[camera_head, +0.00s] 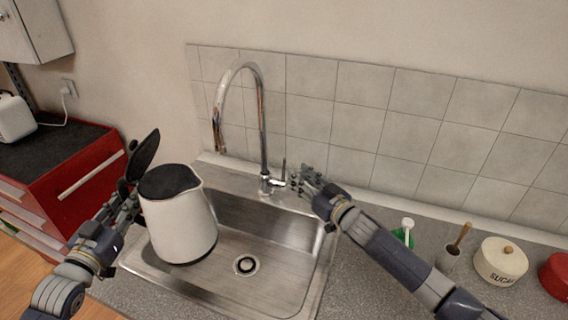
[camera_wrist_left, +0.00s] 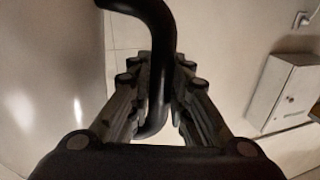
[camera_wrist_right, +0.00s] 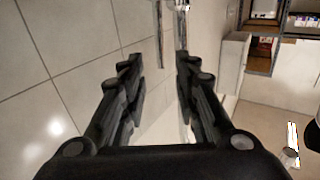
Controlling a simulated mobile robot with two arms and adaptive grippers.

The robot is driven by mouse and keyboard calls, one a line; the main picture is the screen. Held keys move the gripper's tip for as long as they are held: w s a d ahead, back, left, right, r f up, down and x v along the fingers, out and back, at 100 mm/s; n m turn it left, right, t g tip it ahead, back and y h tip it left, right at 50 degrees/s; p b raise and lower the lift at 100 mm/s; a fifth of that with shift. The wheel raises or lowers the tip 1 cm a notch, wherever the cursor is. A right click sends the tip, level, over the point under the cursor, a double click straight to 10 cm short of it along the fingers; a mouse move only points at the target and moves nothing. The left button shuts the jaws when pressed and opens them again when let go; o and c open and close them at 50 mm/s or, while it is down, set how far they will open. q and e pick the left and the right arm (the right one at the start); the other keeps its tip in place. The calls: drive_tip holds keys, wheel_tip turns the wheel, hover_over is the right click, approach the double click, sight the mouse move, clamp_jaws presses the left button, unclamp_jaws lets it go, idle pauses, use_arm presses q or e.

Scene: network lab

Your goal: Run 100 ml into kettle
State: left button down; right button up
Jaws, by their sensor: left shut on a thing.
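The white kettle (camera_head: 180,225) has a dark top and is held above the left part of the steel sink (camera_head: 285,265), slightly tilted. My left gripper (camera_head: 128,200) is shut on its black handle (camera_wrist_left: 160,70), which runs between the fingers in the left wrist view. The tall chrome tap (camera_head: 262,120) stands behind the sink. Its spout end is above and to the right of the kettle's top. No water stream is visible. My right gripper (camera_head: 304,183) is open and empty beside the tap's lever (camera_head: 284,172); I cannot tell whether they touch.
A sugar jar (camera_head: 500,262), a red pot (camera_head: 556,275), a mortar-like cup (camera_head: 450,260) and a green item (camera_head: 402,236) stand on the right counter. A red drawer cabinet (camera_head: 60,175) is at left. A tiled wall (camera_head: 400,110) is close behind the tap.

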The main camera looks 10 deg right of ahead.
hover_over(284, 180)
drive_tip(key=shift+w, duration=0.3)
clamp_jaws()
